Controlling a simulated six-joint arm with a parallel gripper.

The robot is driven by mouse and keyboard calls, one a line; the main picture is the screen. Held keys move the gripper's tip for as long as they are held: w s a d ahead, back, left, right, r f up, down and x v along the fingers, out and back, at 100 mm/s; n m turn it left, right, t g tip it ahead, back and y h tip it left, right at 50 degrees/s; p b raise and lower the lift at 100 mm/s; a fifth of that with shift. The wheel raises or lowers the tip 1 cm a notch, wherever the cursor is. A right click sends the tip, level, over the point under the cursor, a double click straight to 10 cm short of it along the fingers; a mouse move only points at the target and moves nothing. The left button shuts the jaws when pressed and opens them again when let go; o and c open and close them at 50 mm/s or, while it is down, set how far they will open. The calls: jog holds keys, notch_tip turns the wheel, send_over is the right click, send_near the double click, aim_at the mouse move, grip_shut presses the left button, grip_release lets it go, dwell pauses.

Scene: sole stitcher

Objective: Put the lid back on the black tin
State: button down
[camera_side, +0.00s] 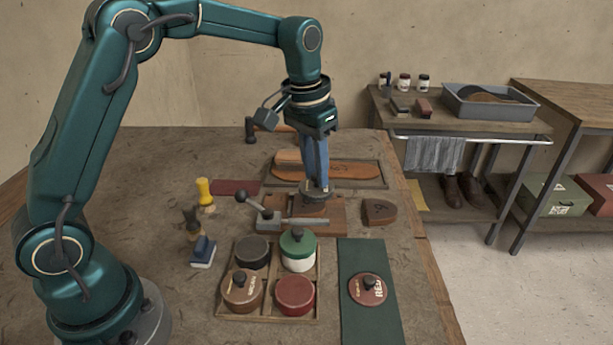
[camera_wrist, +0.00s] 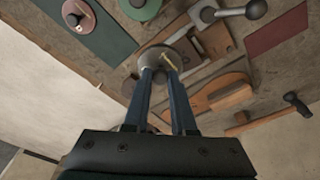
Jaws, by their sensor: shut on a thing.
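My gripper (camera_side: 317,190) is shut on a dark grey round lid (camera_side: 313,199), gripping it near its middle. In the wrist view the lid (camera_wrist: 156,60) shows between and beyond my fingertips (camera_wrist: 163,75), with a pale marking on it; its knob is hidden. In the side view the lid is over the wooden clamp block; I cannot tell whether it touches. The black tin (camera_side: 252,250) stands without a lid in the back left compartment of the wooden tray (camera_side: 230,314), to the front left of my gripper.
The tray also holds a green-lidded tin (camera_side: 298,246), a brown-lidded tin (camera_side: 241,292) and an open red tin (camera_side: 295,293). A red lid (camera_side: 367,288) lies on a green mat (camera_side: 366,254).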

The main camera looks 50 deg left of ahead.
jog(key=shift+a+r, duration=0.25)
jog(key=shift+a, duration=0.15)
jog(key=shift+s+a+f, duration=0.15)
jog(key=shift+s+f, duration=0.05)
jog(key=s+a, duration=0.1)
jog(key=s, duration=1.2)
jog(key=shift+w+f, duration=0.1)
jog(key=shift+f, duration=3.3)
jog(key=shift+f, duration=0.15)
jog(key=shift+c, duration=0.9)
grip_release()
